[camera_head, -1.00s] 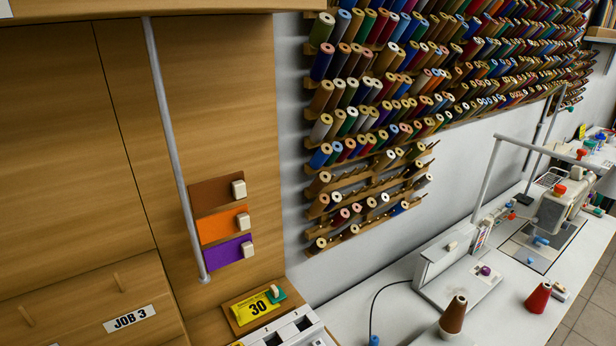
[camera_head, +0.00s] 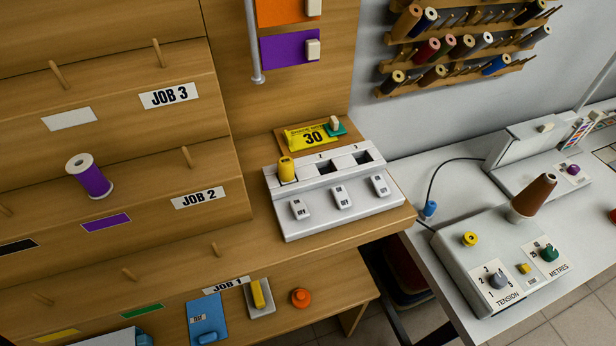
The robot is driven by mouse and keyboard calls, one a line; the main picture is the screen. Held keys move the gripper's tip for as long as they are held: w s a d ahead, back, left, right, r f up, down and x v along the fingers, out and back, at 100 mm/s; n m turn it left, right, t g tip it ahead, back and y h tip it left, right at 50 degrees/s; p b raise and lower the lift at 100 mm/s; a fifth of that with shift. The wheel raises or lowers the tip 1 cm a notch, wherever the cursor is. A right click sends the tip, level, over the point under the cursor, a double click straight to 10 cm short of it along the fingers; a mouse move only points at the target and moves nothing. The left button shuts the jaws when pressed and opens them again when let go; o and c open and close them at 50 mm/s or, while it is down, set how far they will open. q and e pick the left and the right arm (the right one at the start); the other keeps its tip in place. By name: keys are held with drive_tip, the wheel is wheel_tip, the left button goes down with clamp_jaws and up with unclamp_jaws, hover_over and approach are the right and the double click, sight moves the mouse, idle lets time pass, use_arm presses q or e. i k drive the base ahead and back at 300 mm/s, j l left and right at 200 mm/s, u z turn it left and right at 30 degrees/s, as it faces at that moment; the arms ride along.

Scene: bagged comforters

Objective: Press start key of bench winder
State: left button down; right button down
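The bench winder (camera_head: 455,263) appears to be the light grey box on the white table at the right. A brown thread cone (camera_head: 533,195) stands tilted at its back. Its top has a round yellow knob (camera_head: 469,239), a grey dial (camera_head: 497,281) by the word TENSION, a small yellow key (camera_head: 524,268) with a tiny label below it, and a green dial (camera_head: 549,253) by the word METRES. The tiny label is too small to read, so I cannot tell which part is the start key. Neither of my grippers is in view.
A white unit (camera_head: 335,225) with three slots and rocker switches sits on the wooden shelf left of the winder; a yellow spool (camera_head: 286,169) stands in its left slot. A stepped wooden rack (camera_head: 205,158) holds a purple spool (camera_head: 89,178). A dark cable crosses the white table.

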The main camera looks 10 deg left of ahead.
sight(525, 268)
drive_tip(key=k+l+z, duration=0.15)
drive_tip(key=z, duration=0.3)
drive_tip(key=k+l+z, duration=0.1)
drive_tip(key=l+z, duration=0.15)
drive_tip(key=z, duration=0.15)
